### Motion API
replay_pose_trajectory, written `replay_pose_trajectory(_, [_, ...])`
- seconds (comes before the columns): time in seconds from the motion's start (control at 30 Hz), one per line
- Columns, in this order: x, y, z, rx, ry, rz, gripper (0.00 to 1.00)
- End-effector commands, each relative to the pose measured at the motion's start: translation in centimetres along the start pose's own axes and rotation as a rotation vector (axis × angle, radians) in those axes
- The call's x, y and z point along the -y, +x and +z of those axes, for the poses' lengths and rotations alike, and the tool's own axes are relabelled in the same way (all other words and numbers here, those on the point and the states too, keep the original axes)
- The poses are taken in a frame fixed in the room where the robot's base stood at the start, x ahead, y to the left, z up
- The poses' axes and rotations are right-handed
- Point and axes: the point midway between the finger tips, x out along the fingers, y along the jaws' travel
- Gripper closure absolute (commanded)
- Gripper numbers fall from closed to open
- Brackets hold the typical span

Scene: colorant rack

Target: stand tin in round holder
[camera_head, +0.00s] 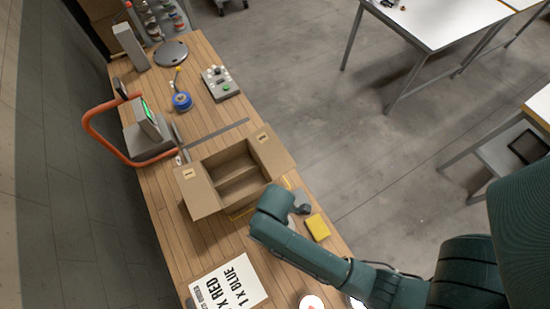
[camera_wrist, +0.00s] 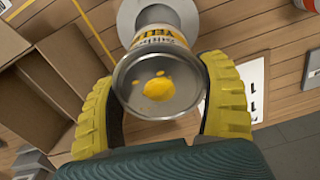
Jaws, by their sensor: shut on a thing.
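The tin (camera_wrist: 158,85) has a metal rim, yellow paint spots on its top and a white and yellow label. My gripper (camera_wrist: 163,105) has yellow fingers, shut on the tin from both sides, seen in the wrist view. A pale grey round holder (camera_wrist: 127,18) shows just beyond the tin, which covers much of it. I cannot tell whether the tin touches the holder. In the head view my arm hides the tin and the holder.
An open cardboard box (camera_head: 200,197) stands beside my arm. A printed sign (camera_head: 228,287) lies near the front, and a yellow block (camera_head: 318,226) lies near the right edge.

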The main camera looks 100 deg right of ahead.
Motion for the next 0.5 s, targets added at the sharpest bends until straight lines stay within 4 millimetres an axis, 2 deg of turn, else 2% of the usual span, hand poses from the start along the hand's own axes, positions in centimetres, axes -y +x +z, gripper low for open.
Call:
replay_pose_trajectory(0.13, [0.0,0.6,0.8,0.0,-0.01,0.0,0.64])
replay_pose_trajectory(0.33, [0.0,4.3,0.9,0.001,-0.011,-0.001,0.64])
replay_pose_trajectory(0.5, [0.0,6.2,0.9,0.0,-0.01,0.001,0.64])
